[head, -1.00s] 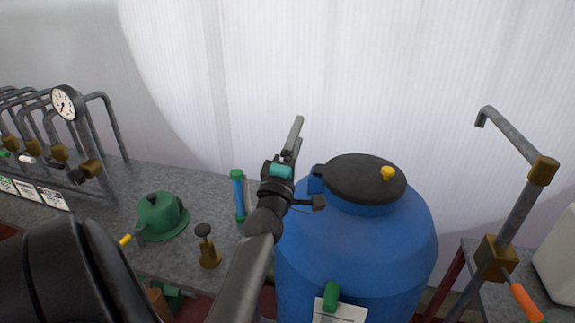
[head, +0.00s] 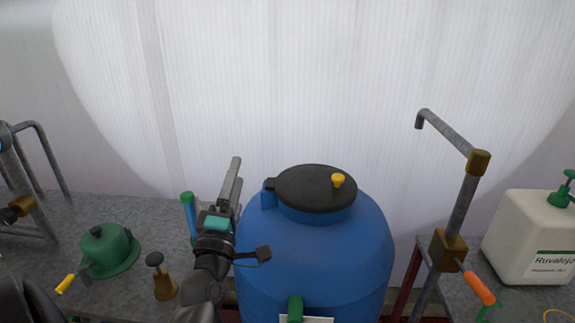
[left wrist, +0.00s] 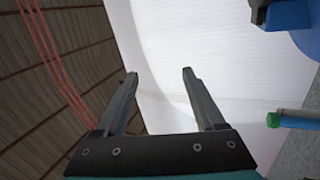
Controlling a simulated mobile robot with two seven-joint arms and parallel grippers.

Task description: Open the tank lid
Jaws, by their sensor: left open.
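The blue tank (head: 320,255) stands in the middle of the head view. Its black lid (head: 310,188) lies closed on top, with a yellow knob (head: 338,180) on the right part and a hinge-like block at its left edge. My left gripper (head: 232,172) is to the left of the lid, apart from it, pointing up and away. In the left wrist view its two fingers (left wrist: 160,80) are spread with nothing between them. A blue part of the tank (left wrist: 290,15) shows there at the top right. My right gripper is not in view.
A blue-green tube (head: 189,215), a brass-coloured stamp-like piece (head: 163,280) and a green pot (head: 108,250) stand on the grey bench left of the tank. A standing pipe with an orange handle (head: 478,288) and a white jug (head: 530,235) are at the right.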

